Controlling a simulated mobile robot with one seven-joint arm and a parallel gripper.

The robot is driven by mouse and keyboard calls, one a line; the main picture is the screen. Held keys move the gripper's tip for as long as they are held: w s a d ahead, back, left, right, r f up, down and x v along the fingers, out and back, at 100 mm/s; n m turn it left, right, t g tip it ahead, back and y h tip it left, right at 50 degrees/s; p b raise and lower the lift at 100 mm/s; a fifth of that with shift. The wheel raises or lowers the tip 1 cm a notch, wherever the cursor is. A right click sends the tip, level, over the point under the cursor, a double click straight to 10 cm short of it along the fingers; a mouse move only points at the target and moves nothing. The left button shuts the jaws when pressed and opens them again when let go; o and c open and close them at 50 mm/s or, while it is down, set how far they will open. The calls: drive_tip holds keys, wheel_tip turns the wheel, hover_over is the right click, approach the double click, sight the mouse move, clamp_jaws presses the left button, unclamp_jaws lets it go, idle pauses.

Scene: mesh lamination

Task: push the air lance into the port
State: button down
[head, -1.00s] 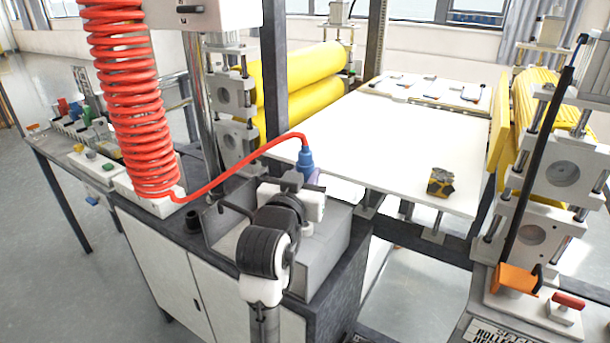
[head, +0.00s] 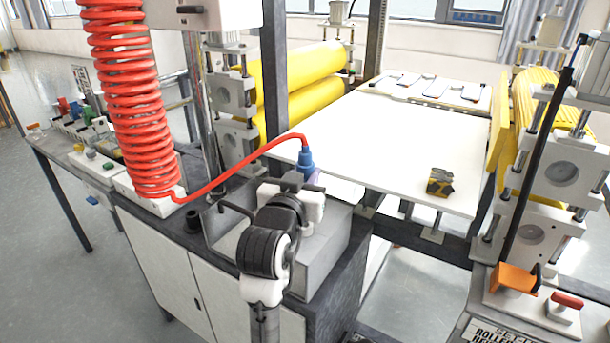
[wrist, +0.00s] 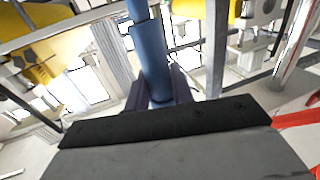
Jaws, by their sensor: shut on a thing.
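The air lance (head: 306,160) is a blue, roughly upright cylinder with a red hose leaving its top. It also shows in the wrist view as a blue rod (wrist: 150,55). My gripper (wrist: 160,93) is shut around it, with dark fingers on both sides. In the head view my gripper (head: 314,181) is mostly hidden behind my wrist, above the grey box-like housing on the cabinet. The lance's lower end is hidden. I cannot make out the port or tell whether the lance touches it.
The red coiled hose (head: 125,100) hangs at the left and runs to the lance. A white table (head: 400,140) with a small dark and yellow block (head: 440,182) lies to the right. Yellow rollers (head: 300,85) stand behind. A black cup-like part (head: 193,222) sits on the cabinet.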

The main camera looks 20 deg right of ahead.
drive_tip(key=shift+f+b, duration=2.4)
drive_tip(key=shift+f, duration=0.8)
drive_tip(key=c, duration=1.1)
unclamp_jaws()
